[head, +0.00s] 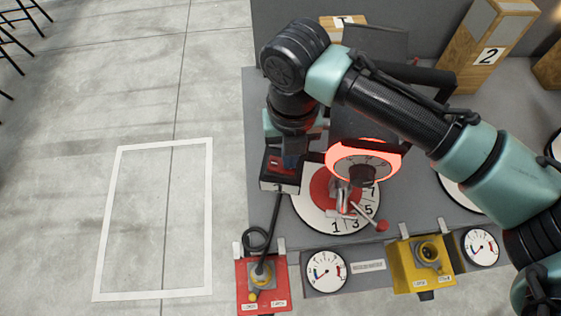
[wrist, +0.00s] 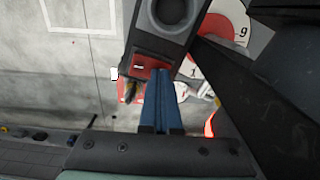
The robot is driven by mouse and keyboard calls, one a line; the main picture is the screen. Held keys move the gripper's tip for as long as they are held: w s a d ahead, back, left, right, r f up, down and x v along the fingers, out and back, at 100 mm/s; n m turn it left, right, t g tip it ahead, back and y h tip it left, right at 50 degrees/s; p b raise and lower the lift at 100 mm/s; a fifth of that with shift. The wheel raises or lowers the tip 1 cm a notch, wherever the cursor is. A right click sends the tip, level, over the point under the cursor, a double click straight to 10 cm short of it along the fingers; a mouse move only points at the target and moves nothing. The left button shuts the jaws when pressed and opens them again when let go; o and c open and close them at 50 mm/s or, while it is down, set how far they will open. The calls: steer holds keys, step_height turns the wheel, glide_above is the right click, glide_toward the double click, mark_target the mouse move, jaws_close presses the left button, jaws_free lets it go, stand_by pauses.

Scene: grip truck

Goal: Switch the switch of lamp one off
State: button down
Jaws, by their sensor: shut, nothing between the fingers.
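A dark switch box (head: 279,183) with a red switch (head: 274,162) stands left of a glowing red lamp (head: 363,160) on the grey table. I take this to be the switch of lamp one, but no lamp label is readable. My gripper (head: 291,162) points down at the box, close to the right of the red switch, and partly hides the box. In the wrist view, the blue fingers (wrist: 160,75) are together and empty, with their tips by the box (wrist: 158,45) and its red switch (wrist: 141,68). I cannot tell whether they touch it.
A round numbered dial (head: 309,212) with a red-tipped lever (head: 380,226) lies under the lamp. A black cable (head: 273,221) runs to a red box (head: 265,290) at the front edge. A yellow box (head: 409,275) and gauges line that edge. Wooden block two (head: 470,60) stands behind.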

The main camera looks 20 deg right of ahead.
step_height(320, 180, up, 7)
steer(key=p, duration=0.5)
steer(key=shift+p, duration=0.4)
stand_by(0.4)
